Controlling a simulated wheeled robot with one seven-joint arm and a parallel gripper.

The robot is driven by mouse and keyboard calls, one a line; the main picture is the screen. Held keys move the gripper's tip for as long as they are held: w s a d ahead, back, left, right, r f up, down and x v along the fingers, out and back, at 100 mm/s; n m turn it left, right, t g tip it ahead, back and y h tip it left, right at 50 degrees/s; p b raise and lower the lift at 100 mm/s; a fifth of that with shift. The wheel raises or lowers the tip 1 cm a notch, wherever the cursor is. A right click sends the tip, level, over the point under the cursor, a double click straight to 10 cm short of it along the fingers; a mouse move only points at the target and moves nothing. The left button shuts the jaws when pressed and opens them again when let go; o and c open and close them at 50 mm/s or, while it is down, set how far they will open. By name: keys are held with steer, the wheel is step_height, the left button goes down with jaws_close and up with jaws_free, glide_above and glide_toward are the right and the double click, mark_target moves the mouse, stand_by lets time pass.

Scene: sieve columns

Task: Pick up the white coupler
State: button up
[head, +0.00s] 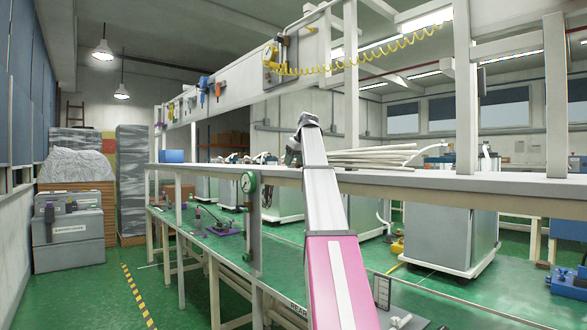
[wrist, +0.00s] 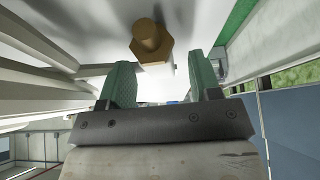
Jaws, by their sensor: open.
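My gripper (wrist: 158,68) is open in the wrist view, its two green fingers apart. A brass hexagonal fitting (wrist: 151,40) lies just beyond the fingertips, nearer the left finger. A small white piece (wrist: 167,62) shows beside the brass fitting, in line with the gap between the fingers. It may be the white coupler, but its shape is partly hidden and I cannot tell for sure. Nothing is visibly clamped. In the head view my arm reaches up to the long white shelf (head: 440,182), and its end hides what lies there.
White pipes (head: 372,157) lie on the shelf right of my arm; they also show at left in the wrist view (wrist: 45,75). White posts (head: 351,80) stand along the shelf. A green bench (head: 205,240) lies below.

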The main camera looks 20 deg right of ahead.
steer(key=shift+w+a+f, duration=0.1)
steer(key=shift+w+f, duration=0.1)
steer(key=shift+f, duration=0.2)
steer(key=c, duration=1)
steer(key=shift+r, duration=0.15)
steer(key=shift+r, duration=0.6)
step_height(320, 180, up, 2)
steer(key=shift+r, duration=0.25)
steer(key=a+r, duration=0.2)
steer(key=a, duration=0.1)
steer(key=s+a+r, duration=0.1)
steer(key=a+r, duration=0.1)
steer(key=a, duration=0.2)
steer(key=s+a+r, duration=0.1)
steer(key=a+r, duration=0.2)
steer(key=a, duration=0.1)
steer(key=shift+s+a, duration=0.2)
steer(key=shift+s, duration=0.05)
steer(key=shift+o, duration=0.4)
